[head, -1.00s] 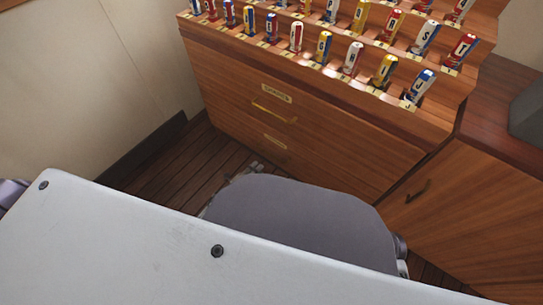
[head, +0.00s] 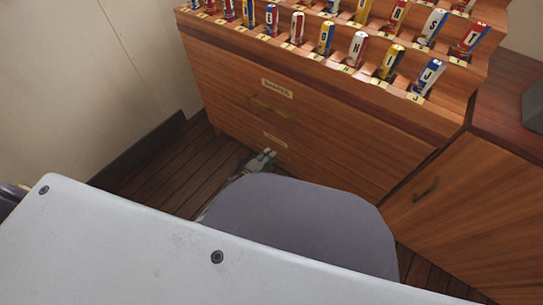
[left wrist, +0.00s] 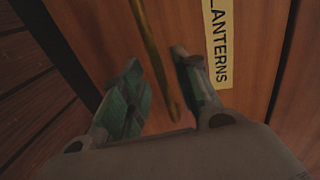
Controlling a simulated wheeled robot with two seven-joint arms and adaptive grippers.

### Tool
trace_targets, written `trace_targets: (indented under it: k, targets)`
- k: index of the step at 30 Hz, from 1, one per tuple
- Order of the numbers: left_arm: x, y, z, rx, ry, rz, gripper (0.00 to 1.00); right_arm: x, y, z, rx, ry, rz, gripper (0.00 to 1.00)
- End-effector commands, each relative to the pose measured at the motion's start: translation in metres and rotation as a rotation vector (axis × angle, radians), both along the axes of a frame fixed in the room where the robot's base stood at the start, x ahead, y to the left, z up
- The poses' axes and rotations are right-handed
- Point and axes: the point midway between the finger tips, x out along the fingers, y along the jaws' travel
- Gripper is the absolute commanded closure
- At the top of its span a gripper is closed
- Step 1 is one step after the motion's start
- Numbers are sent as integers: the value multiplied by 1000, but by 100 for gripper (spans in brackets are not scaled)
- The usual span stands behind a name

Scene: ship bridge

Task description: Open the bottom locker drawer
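The wooden locker (head: 225,85) has two drawer fronts, one above the other. The bottom drawer (head: 325,172) looks shut and bears a small brass label (head: 275,138). In the left wrist view a label reading "LANTERNS" (left wrist: 218,50) sits beside a brass bar handle (left wrist: 150,45). My left gripper (head: 266,155) is low in front of the bottom drawer. In the left wrist view its two fingers (left wrist: 156,62) are apart, with the handle running between them; contact is not clear. The bottom handle is hidden in the head view. My right gripper is out of view.
The upper drawer has its own brass handle (head: 272,110) and label (head: 277,88). Slots above hold several coloured rolls (head: 326,38). A cabinet door (head: 470,215) stands to the right. A bare wall (head: 70,80) is at left, with dark plank floor (head: 180,170) before the locker.

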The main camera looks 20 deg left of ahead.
Motion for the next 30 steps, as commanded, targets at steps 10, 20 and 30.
trace_targets:
  k: [10,20,30]
  targets:
    - [21,-8,-5,1,0,-1,69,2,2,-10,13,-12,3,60]
    - [23,-9,-5,1,0,0,69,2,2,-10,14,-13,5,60]
    - [23,-9,-5,0,0,0,100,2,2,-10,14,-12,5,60]
